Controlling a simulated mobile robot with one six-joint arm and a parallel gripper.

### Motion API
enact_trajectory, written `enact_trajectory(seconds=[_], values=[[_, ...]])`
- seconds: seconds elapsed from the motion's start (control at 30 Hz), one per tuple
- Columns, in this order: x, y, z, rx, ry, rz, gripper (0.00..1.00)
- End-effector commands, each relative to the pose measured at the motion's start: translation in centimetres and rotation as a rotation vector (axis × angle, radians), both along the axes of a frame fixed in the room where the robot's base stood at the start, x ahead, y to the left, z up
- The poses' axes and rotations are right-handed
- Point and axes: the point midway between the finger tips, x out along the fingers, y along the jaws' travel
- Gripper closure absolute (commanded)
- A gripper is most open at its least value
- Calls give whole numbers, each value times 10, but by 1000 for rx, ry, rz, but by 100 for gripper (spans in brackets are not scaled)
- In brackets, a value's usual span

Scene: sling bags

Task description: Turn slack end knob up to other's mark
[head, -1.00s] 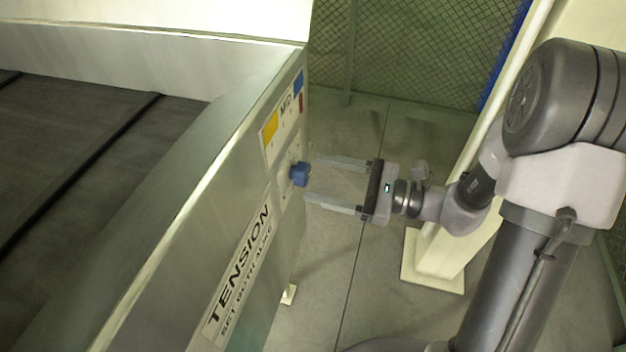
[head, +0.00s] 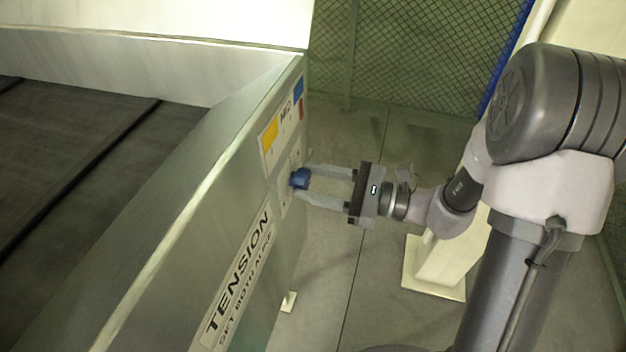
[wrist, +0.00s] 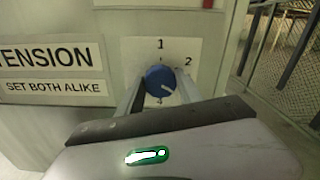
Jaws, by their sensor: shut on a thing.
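A blue round knob (head: 299,178) sits on a pale dial plate on the steel side panel. In the wrist view the knob (wrist: 157,77) has a white pointer line aimed to the lower right, below the "2". The dial (wrist: 160,44) shows "1" at the top, "2" at the upper right and a partly covered "4" at the bottom. My gripper (head: 303,183) is shut on the knob, one finger on each side. No second knob shows in these views.
A "TENSION / SET BOTH ALIKE" label (head: 238,276) is beside the dial. A plate with yellow, blue and red patches (head: 270,133) is above it. The dark belt (head: 80,170) lies behind the steel side. A pale post (head: 437,262) stands near my arm.

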Motion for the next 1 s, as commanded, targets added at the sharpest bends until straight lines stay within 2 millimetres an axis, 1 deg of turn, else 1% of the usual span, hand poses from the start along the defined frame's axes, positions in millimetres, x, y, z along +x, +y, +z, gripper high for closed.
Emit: enact_trajectory(seconds=[0.27,1.0], values=[[0,0,4,43,122,1,98],[1,-1,4,278,769,1,98]])
